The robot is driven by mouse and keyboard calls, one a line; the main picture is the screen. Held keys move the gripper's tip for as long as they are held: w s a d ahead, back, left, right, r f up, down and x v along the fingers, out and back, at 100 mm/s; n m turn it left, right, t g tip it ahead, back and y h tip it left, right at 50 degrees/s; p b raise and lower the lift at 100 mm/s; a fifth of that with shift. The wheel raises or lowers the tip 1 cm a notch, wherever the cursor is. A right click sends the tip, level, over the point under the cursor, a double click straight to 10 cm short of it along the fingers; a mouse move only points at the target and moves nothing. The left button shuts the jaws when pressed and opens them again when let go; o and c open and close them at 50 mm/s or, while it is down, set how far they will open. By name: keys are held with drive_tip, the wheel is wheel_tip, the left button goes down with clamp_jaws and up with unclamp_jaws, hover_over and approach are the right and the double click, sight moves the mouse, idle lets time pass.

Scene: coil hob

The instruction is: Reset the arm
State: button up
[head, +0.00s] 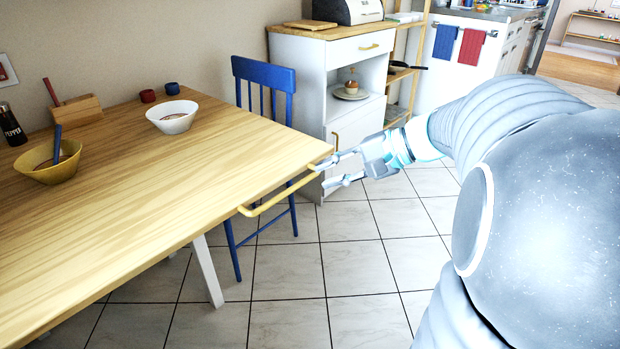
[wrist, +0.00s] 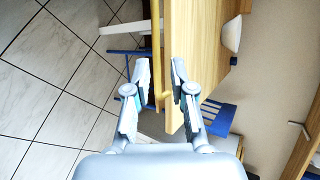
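My gripper (head: 327,174) is at the right corner of the wooden table (head: 190,170) in the head view, beside the far end of a yellow bar handle (head: 280,195) on the table's edge. In the wrist view my gripper (wrist: 160,72) has its two fingers spread apart. The handle (wrist: 156,35) and the table edge (wrist: 175,110) show between or just beyond the fingers. I cannot tell whether either finger touches them. Nothing is visibly held. My arm reaches in from the right of the head view.
A blue chair (head: 264,85) stands behind the table's far side. A white cabinet (head: 300,95) is just beyond my gripper. On the table are a white bowl (head: 172,118), a yellow bowl (head: 48,165) and two small cups. The tiled floor (head: 370,260) in front is clear.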

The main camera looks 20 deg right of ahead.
drive_tip(key=shift+s+d+r, duration=0.35)
drive_tip(key=shift+d, duration=0.15)
drive_tip(key=s+d+f+g+h, duration=0.25)
drive_tip(key=s+f+h, duration=0.4)
drive_tip(key=f, duration=0.35)
drive_tip(key=s+a+r+n+t+h, duration=0.1)
drive_tip(key=s+a+n+h, duration=0.2)
drive_tip(key=s+a+n, duration=0.6)
drive_tip(key=shift+s+r+t, duration=0.3)
drive_tip(key=shift+r+t, duration=0.05)
drive_tip(key=shift+r, duration=0.05)
drive_tip(key=shift+a, duration=0.1)
